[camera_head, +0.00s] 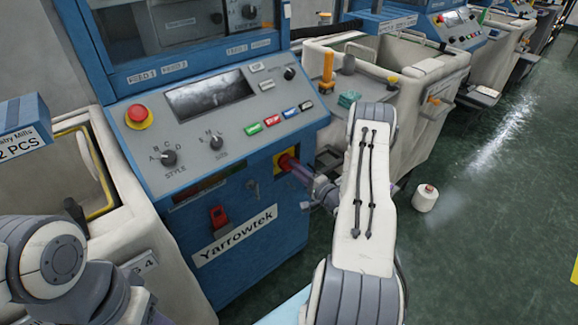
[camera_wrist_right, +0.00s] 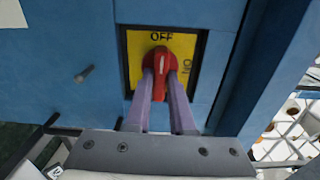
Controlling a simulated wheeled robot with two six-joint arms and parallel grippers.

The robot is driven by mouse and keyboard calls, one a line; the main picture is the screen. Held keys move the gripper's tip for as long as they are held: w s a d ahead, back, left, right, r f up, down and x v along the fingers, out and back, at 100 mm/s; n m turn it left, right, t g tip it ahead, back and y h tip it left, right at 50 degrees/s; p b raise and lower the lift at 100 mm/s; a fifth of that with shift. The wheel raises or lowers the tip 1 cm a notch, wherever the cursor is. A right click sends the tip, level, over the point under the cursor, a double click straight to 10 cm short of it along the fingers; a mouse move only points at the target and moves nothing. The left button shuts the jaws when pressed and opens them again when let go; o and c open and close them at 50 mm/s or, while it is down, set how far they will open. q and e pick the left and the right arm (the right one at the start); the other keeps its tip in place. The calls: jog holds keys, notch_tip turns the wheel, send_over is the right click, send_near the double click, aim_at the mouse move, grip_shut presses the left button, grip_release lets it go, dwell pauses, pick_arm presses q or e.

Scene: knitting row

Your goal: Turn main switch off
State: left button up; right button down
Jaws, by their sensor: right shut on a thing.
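The main switch (camera_head: 286,161) is a red rotary knob on a yellow plate, on the blue side of the knitting machine's front. In the right wrist view the red knob (camera_wrist_right: 160,62) stands in line with the word OFF at the top of the plate. My right gripper (camera_head: 295,170) reaches in from the right in the head view. Its two purple fingers (camera_wrist_right: 162,82) are shut on the knob, one on each side. My left arm shows at the lower left of the head view; its fingers are out of view.
Above the switch, the control panel (camera_head: 226,137) carries a red emergency button (camera_head: 138,116), dials, a screen and coloured buttons. A red padlock-like piece (camera_head: 218,216) hangs on the machine front.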

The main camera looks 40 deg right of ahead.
jog(key=c, duration=1)
grip_release()
jog(key=shift+c, duration=0.2)
jog(key=shift+s, duration=0.15)
jog(key=shift+s+d+p, duration=0.2)
jog(key=shift+s+p, duration=0.1)
jog(key=shift+s, duration=2.6)
